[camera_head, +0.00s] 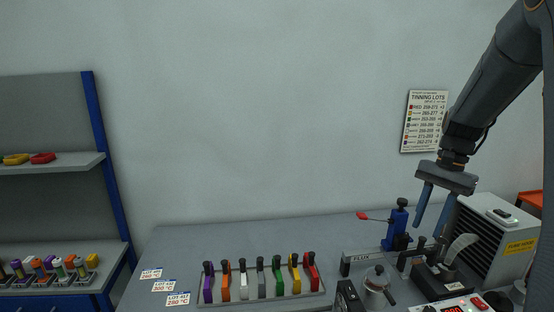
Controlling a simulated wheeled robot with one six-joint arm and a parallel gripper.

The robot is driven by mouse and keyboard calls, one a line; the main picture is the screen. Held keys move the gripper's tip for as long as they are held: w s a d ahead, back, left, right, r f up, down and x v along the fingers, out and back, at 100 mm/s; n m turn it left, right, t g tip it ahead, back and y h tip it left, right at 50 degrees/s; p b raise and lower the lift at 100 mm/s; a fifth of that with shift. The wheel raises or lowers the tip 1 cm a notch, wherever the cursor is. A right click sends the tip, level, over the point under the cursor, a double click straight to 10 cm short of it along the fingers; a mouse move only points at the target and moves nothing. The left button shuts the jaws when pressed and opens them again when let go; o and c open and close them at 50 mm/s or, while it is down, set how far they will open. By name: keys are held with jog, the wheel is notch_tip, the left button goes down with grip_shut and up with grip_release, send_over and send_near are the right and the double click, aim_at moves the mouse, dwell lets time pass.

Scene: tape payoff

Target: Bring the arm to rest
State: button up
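My arm reaches in from the upper right. My gripper (431,230) points down over the right part of the workbench (225,240). Its two fingers are apart, and I see nothing between them. A blue stand with a red-knobbed lever (398,222) is just left of the fingertips. A dark holder with a pale curved piece (461,246) is just right of and below them. I cannot tell whether the fingers touch anything there.
A row of coloured tools (243,279) sits in a tray at the bench front, with lot cards (178,299) to its left. A metal pot (376,283) and a grey fume box (490,250) crowd the right. A shelf unit (90,150) stands left. The bench's back left is clear.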

jog(key=s+a+f+n+t+h, duration=0.1)
jog(key=s+a+f+n+t, duration=0.15)
jog(key=s+a+n, duration=0.55)
jog(key=s+a+f+n+t+h, duration=0.1)
jog(key=s+a+f+n, duration=0.4)
jog(key=a, duration=0.7)
notch_tip(320, 180, down, 10)
jog(key=m+g+b, duration=0.1)
jog(key=m+b, duration=0.1)
jog(key=b, duration=0.8)
jog(key=shift+s+d, duration=0.35)
jog(key=shift+s, duration=0.05)
